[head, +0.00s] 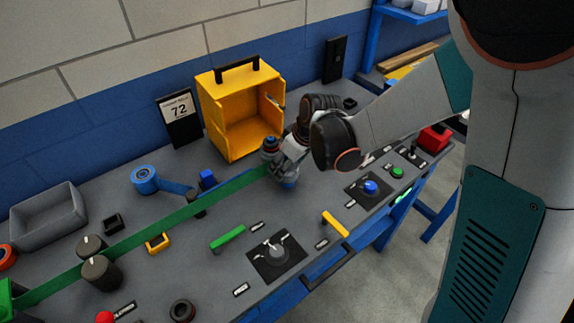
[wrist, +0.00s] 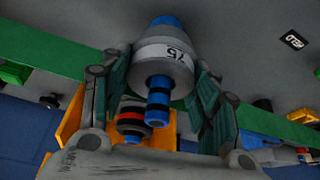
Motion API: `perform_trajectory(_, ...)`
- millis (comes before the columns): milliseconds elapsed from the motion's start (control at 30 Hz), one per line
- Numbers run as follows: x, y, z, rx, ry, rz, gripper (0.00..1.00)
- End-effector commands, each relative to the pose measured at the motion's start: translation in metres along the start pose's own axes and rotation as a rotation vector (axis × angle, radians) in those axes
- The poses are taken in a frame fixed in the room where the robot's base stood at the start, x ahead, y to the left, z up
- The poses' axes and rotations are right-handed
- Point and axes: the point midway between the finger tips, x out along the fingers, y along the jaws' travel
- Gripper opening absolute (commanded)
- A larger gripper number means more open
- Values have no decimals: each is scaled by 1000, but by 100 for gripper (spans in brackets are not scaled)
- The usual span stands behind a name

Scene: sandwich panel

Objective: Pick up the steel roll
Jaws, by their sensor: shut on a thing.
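The steel roll (wrist: 165,52) is a light grey cylinder with a "75" label and blue core ends, seen between the fingers in the wrist view. My gripper (wrist: 162,72) is shut on it, one dark green finger on each side. In the head view my gripper (head: 287,160) is above the bench in front of the yellow case, and mostly hides the roll; a blue end (head: 288,183) shows below it. I cannot tell whether the roll touches the bench.
A green band (head: 185,212) stretches from the left to beside the roll. A second banded piece (wrist: 132,122) stands close by. The open yellow case (head: 207,108) is behind. Control panels with a knob (head: 279,249) and a blue button (head: 370,187) lie toward the front edge.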

Motion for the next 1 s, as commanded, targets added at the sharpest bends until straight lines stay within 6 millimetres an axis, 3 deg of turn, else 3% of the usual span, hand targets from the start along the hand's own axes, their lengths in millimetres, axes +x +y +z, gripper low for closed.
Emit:
perform_trajectory(367,-41,0,-17,0,0,0,21)
perform_trajectory(1000,-159,-1,-65,-1,0,0,21)
